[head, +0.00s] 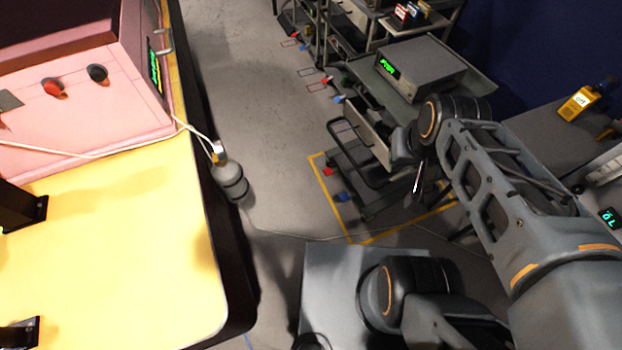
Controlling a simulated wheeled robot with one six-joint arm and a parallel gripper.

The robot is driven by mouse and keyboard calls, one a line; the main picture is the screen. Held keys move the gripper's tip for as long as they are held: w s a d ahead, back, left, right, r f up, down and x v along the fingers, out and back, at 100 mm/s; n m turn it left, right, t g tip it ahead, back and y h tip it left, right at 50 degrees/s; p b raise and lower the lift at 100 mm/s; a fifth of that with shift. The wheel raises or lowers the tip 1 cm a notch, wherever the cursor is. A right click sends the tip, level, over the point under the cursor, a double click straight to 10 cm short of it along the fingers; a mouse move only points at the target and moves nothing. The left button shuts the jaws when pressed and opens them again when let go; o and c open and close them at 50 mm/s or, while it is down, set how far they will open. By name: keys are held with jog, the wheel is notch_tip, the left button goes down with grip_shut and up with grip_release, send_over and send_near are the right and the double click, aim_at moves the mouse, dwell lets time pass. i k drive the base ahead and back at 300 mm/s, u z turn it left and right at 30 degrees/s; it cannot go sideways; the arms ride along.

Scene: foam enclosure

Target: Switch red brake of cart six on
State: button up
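The nearest cart (358,208) stands in a yellow floor outline at the centre right. A red pedal (328,172) and a blue pedal (341,196) stick out low on its left side. More carts stand in a row behind it, with red pedals (327,80) and blue pedals (338,99) near the floor. I cannot read any cart number, so I cannot tell which is cart six. My gripper (416,186) hangs in front of the nearest cart, above and to the right of its pedals. Its fingers are small and dark; their opening is unclear.
A yellow table (120,240) with a pink box (80,85) is at left. A grey cylinder (230,180) hangs beside its edge. The grey floor aisle (240,75) is open. A dark bench (530,130) is at right.

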aim_at(328, 172)
jog(key=u, duration=0.4)
jog(key=i, duration=0.5)
jog(key=u, duration=2.35)
jog(key=k, duration=0.55)
jog(key=z, duration=0.9)
jog(key=i, duration=0.5)
